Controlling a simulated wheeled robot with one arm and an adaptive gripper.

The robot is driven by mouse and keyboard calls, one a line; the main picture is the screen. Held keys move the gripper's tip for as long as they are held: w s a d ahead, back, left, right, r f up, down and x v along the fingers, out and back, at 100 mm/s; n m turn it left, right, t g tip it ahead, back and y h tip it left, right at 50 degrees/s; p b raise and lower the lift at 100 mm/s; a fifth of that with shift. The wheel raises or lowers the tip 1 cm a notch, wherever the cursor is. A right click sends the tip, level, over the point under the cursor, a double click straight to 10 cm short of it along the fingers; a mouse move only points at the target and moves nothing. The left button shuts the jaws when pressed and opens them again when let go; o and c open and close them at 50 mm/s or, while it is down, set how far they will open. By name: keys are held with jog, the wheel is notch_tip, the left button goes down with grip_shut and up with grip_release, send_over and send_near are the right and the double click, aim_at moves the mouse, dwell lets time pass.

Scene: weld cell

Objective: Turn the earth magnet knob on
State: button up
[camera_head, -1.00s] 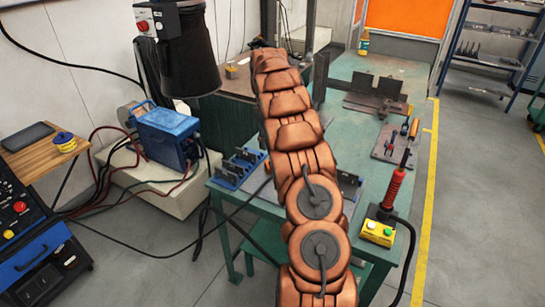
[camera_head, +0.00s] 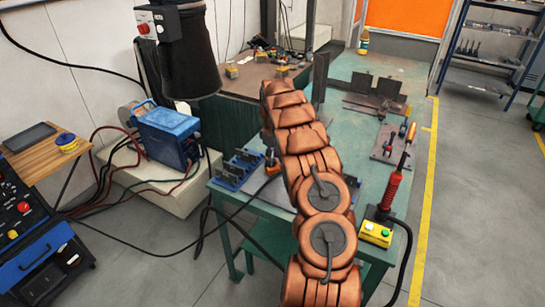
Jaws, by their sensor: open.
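My arm (camera_head: 305,150) reaches away from the camera over the green welding table (camera_head: 375,75). My gripper is out of sight, hidden beyond the far end of the arm. A small orange-and-dark piece (camera_head: 272,160) sits close to the left side of my arm, beside the blue fixtures, with a black cable near it. It may be the earth magnet, but it is too small to be sure, and I cannot make out its knob or how the knob is turned.
Blue fixtures (camera_head: 238,168) stand at the table's left edge. A red-handled tool (camera_head: 393,190) and a yellow button box (camera_head: 376,233) are at the right. A blue welding machine (camera_head: 167,135) is at left. Dark steel plates (camera_head: 378,90) stand farther back. Cables hang by the table.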

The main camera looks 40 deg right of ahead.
jog(key=shift+f, duration=0.3)
jog(key=shift+c, duration=0.2)
grip_shut()
